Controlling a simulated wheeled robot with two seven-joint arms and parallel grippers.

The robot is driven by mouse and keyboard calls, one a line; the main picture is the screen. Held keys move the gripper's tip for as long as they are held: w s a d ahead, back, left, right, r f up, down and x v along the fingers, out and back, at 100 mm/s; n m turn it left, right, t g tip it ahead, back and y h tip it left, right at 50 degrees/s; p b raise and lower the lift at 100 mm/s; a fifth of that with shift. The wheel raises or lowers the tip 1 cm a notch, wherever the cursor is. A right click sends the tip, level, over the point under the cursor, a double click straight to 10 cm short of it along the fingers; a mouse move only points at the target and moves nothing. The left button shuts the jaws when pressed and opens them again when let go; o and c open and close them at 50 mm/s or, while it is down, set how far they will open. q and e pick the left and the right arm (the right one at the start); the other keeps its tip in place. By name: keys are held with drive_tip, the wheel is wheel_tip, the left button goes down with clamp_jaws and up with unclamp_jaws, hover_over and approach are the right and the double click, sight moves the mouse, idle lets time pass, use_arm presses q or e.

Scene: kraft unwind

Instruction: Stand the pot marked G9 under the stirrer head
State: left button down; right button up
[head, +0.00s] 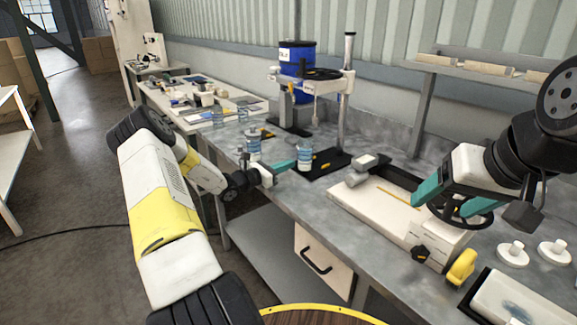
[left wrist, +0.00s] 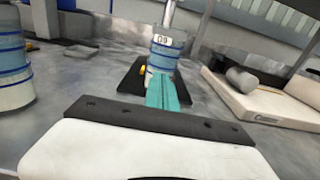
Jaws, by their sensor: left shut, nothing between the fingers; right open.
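A pot with blue bands (head: 305,155) stands upright on the stirrer's black base plate (head: 326,166). In the left wrist view this pot (left wrist: 161,60) has a small label that looks like G9, though its first character is unclear. The stirrer head (head: 325,86) is on a tall post above the plate, with a shaft hanging from it; I cannot tell whether the pot is centred below. My left gripper (head: 293,162) is shut and empty, its teal fingers (left wrist: 168,92) pointing at the pot, touching or nearly so. My right gripper (head: 452,200) is open over the white bench unit.
Another banded pot (head: 254,146) stands left of my left gripper, and more pots (head: 218,118) stand farther back. A blue drum (head: 297,60) is behind. The white unit (head: 375,212) and white knobbed discs (head: 513,254) occupy the right of the bench.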

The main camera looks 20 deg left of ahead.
sight(299, 160)
use_arm(q)
drive_tip(key=shift+x, duration=1.2)
drive_tip(key=x, duration=0.4)
drive_tip(key=shift+w+d, duration=0.2)
